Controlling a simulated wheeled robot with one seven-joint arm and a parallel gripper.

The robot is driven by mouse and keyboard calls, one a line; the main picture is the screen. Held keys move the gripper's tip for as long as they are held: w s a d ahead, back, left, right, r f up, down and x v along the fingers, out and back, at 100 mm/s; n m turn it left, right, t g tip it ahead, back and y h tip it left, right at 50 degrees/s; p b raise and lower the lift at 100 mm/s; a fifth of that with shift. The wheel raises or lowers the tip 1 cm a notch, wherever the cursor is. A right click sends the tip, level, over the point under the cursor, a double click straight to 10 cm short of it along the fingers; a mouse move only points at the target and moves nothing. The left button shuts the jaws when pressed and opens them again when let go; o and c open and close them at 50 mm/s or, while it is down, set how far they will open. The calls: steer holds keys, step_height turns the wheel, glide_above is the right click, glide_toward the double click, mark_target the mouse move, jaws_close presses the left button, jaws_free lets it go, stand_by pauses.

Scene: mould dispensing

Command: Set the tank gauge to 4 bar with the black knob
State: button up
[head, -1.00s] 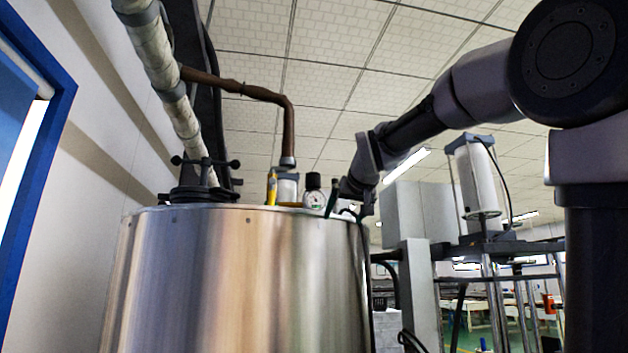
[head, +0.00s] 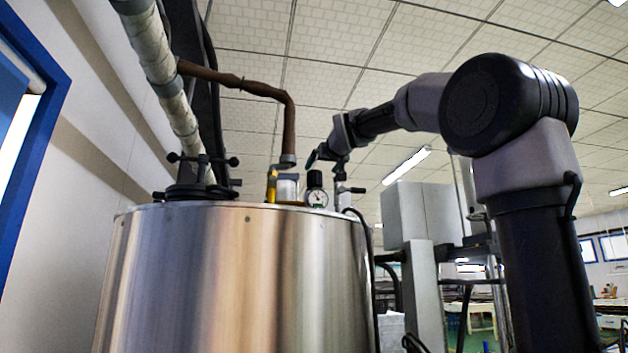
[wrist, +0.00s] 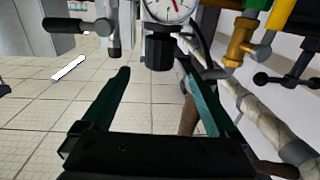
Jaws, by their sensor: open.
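The round white-faced gauge (head: 316,198) stands on top of the steel tank (head: 240,285). The black knob (head: 314,179) sits upright just above it. In the wrist view, which looks upside down, the knob (wrist: 159,53) hangs below the gauge (wrist: 172,9), whose face is cut off by the top edge. A red needle shows, but I cannot read its value. My gripper (head: 312,158) is above the knob in the head view. In the wrist view my gripper (wrist: 156,74) is open, its green fingers pointing toward the knob, with nothing between them.
A valve with a black handle (head: 355,190) stands close right of the gauge. A yellow fitting (head: 272,185) and a brown pipe (head: 289,130) rise to its left. A clamped lid with black handles (head: 200,190) is further left. Open air lies above the knob.

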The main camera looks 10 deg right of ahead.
mark_target(316, 175)
steer(key=w, duration=0.9)
steer(key=shift+w+a+f, duration=0.1)
steer(key=shift+w+a, duration=0.2)
steer(key=shift+w, duration=0.1)
steer(key=c, duration=1.4)
